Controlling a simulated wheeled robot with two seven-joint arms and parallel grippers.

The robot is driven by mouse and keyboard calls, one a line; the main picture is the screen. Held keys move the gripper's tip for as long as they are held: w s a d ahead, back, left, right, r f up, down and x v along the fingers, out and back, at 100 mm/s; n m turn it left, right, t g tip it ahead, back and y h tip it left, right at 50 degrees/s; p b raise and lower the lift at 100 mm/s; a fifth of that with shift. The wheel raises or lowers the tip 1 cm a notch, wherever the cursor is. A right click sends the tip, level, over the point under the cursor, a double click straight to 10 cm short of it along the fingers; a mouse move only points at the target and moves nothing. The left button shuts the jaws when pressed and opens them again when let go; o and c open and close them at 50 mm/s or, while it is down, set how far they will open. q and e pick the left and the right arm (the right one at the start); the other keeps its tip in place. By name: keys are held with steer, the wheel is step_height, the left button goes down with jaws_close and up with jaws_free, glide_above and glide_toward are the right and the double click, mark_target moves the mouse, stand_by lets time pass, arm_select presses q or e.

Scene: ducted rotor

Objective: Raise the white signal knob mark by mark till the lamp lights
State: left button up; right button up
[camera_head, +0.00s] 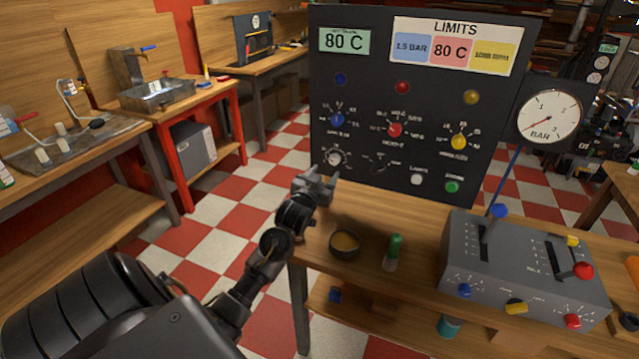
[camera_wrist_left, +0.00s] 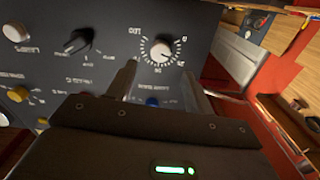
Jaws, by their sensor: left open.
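The white signal knob (camera_head: 334,158) sits low on the left of the dark panel (camera_head: 352,58). In the left wrist view the white knob (camera_wrist_left: 162,50) shows upside down with a numbered scale around it; its exact setting is too small to read. My left gripper (camera_head: 317,184) is open, just below and in front of the knob. In the wrist view its two fingers (camera_wrist_left: 159,72) are spread either side of the knob's line, with nothing between them. Blue (camera_head: 341,79), red (camera_head: 402,87) and yellow (camera_head: 471,97) lamps on the panel look dim. My right gripper is out of view.
Blue (camera_head: 337,119), red (camera_head: 395,130) and yellow (camera_head: 459,142) knobs and a black knob (camera_head: 379,168) are near the white one. A white button (camera_head: 417,179), a bowl (camera_head: 345,244), a green-capped bottle (camera_head: 394,252) and a grey lever box (camera_head: 520,268) are to the right.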

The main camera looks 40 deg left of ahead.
arm_select(q)
steer(key=v, duration=0.3)
steer(key=shift+s, duration=0.3)
steer(key=shift+d, duration=0.1)
